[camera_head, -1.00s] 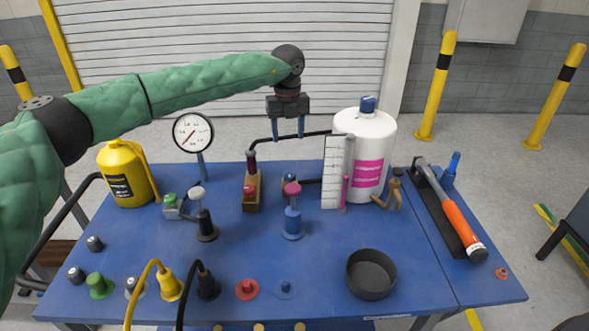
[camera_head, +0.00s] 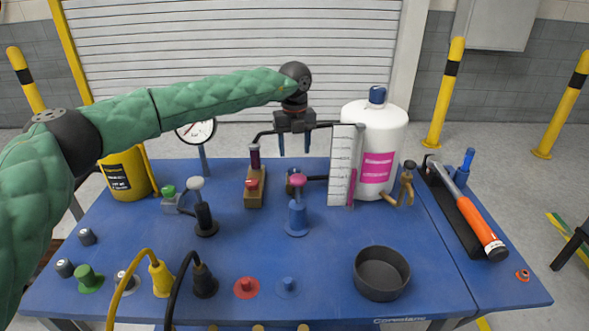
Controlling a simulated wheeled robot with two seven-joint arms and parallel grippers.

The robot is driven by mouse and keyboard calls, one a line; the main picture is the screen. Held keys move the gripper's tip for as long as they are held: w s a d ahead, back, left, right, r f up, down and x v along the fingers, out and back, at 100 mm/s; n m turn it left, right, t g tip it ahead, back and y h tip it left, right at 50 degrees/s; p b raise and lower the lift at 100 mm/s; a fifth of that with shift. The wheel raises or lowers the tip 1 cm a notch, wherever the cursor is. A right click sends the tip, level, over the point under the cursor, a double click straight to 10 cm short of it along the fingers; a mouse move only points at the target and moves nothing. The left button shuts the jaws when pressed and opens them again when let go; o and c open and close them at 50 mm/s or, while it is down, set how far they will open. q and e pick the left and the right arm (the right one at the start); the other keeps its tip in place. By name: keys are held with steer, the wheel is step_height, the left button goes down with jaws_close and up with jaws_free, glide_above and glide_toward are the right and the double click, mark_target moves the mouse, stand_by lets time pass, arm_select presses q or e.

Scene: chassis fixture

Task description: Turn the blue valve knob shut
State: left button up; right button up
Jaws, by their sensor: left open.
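My left gripper (camera_head: 294,145) is open and empty, fingers pointing down, above the back of the blue table. I cannot tell for sure whether this fitting is the blue valve knob. A blue disc with a small peg (camera_head: 288,286) lies flat near the front. My right gripper is not in view.
A white bottle (camera_head: 388,132) and a ruled white plate (camera_head: 342,165) stand right of the gripper. A brass-coloured block with a red knob (camera_head: 253,187) and a pressure gauge (camera_head: 203,133) are to the left. A black bowl (camera_head: 381,273) is at front right. Mid-table left of the bowl is partly clear.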

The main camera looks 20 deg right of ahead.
mark_target(294, 169)
arm_select(q)
steer(key=shift+f+p, duration=0.85)
steer(key=shift+f, duration=2.55)
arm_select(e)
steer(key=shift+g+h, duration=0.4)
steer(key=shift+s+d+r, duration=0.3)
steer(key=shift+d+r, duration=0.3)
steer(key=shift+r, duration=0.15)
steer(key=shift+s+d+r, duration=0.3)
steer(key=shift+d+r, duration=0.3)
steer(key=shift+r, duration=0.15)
